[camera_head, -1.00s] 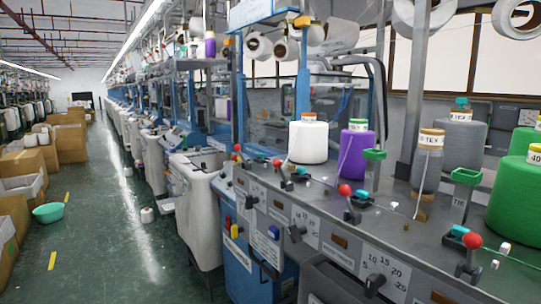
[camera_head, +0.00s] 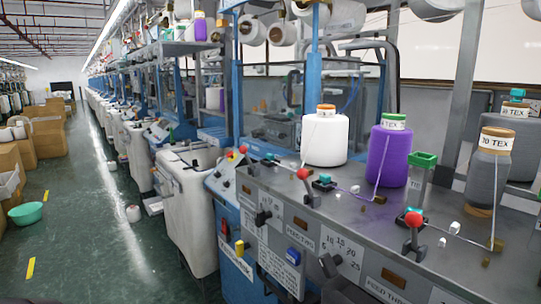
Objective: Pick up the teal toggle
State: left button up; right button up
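Several small teal toggles sit along the grey machine top, each close to a red-knobbed lever. The nearest teal toggle (camera_head: 413,211) is partly hidden behind a red lever knob (camera_head: 414,219). Another teal toggle (camera_head: 325,179) sits on a dark block in the middle, just right of a red-knobbed lever (camera_head: 304,175). A smaller teal toggle (camera_head: 270,156) is farther back. I cannot tell which one the task names. Neither of my grippers is in view.
On the grey machine top (camera_head: 280,185) stand a white cone (camera_head: 325,140), a purple cone (camera_head: 388,155), grey cones (camera_head: 489,175) and a green-topped post (camera_head: 422,162). Thin threads run across it. A green floor aisle (camera_head: 90,240) lies left, with a teal basin (camera_head: 26,213) and cardboard boxes (camera_head: 47,135).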

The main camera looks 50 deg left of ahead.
aim_at(269, 157)
jog(key=i+j, duration=0.1)
jog(key=j, duration=0.65)
jog(key=i+j, duration=0.15)
jog(key=j, duration=0.65)
jog(key=i+j+z, duration=0.1)
jog(key=j, duration=0.65)
jog(key=i+j, duration=0.1)
jog(key=j, duration=0.7)
